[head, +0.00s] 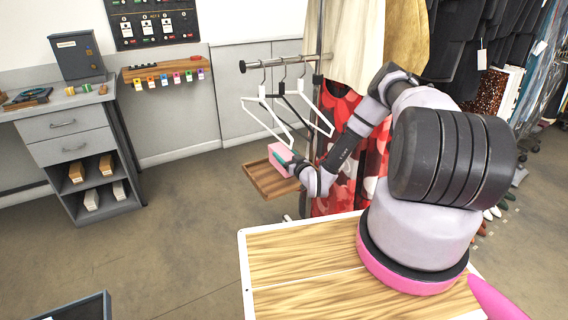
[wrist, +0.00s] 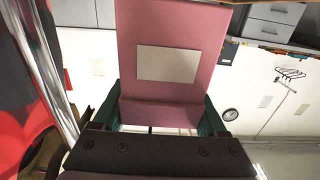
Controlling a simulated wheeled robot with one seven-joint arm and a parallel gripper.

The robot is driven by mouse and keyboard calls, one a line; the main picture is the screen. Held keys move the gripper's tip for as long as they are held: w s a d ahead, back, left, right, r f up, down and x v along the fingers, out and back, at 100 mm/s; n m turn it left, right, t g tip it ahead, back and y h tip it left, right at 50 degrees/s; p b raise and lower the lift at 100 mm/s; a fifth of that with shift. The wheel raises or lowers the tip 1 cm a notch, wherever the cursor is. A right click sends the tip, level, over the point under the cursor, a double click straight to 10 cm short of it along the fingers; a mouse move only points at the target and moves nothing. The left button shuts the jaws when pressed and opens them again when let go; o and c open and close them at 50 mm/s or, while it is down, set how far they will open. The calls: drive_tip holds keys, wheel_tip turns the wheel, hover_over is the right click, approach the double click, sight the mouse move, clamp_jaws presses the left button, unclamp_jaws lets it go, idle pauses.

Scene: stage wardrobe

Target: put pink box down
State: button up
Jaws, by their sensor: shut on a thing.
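The pink box (head: 279,155) shows in the head view at the wooden shelf (head: 262,181) on the clothes rail. My gripper (head: 290,163) reaches it from the right and is shut on it. In the wrist view the pink box (wrist: 187,28), with a pale blank label, fills the upper middle between the two dark green fingers of my gripper (wrist: 160,112). The head view does not settle whether the box touches the shelf or hangs just above it; my gripper hides part of the box.
White hangers (head: 268,115) hang from the rail just above the shelf. A red patterned garment (head: 336,180) hangs close to the right of my gripper. A grey desk (head: 70,148) stands at the left. Open floor (head: 190,220) lies between the desk and the shelf.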

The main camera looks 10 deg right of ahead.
drive_tip(key=shift+f, duration=1.8)
drive_tip(key=o, duration=1.4)
drive_tip(key=shift+f, duration=0.15)
drive_tip(key=shift+o, duration=0.2)
drive_tip(key=v, duration=1.2)
drive_tip(key=shift+s, duration=0.1)
